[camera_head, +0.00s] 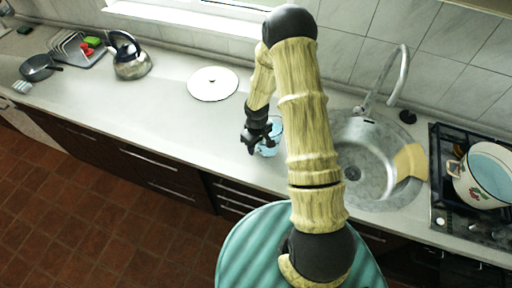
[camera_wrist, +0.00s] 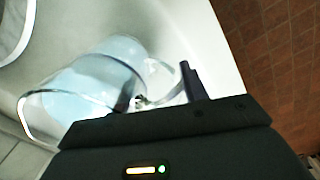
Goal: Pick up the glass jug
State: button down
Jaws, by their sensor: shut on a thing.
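The glass jug (camera_head: 271,140) is clear with a pale blue tint and stands on the counter left of the sink, partly hidden by my gripper and arm in the head view. In the wrist view the jug (camera_wrist: 98,84) lies across the left half, its rim toward the lower left and its handle side toward my fingers. My gripper (camera_head: 257,146) is at the jug's left side. In the wrist view my gripper (camera_wrist: 160,92) has its fingers around the jug's handle, shut on it. The exact contact is partly hidden and blurred.
A round white plate (camera_head: 213,83) lies behind and left of the jug. The sink (camera_head: 362,160) with its faucet (camera_head: 385,80) is to the right, and an enamel pot (camera_head: 483,174) stands on the stove. A kettle (camera_head: 130,62) is far left. The counter's left middle is clear.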

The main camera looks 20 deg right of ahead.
jog(key=shift+w+r+b, duration=0.1)
jog(key=shift+r+b, duration=0.8)
jog(key=shift+r, duration=3.1)
jog(key=shift+w, duration=0.1)
jog(key=w+r+m+b, duration=0.1)
jog(key=w+m+b, duration=0.1)
jog(key=w+m, duration=0.4)
jog(key=m, duration=0.3)
jog(key=shift+w+a+r+b, duration=0.15)
jog(key=shift+w+r+b, duration=0.1)
jog(key=shift+r+b, duration=0.15)
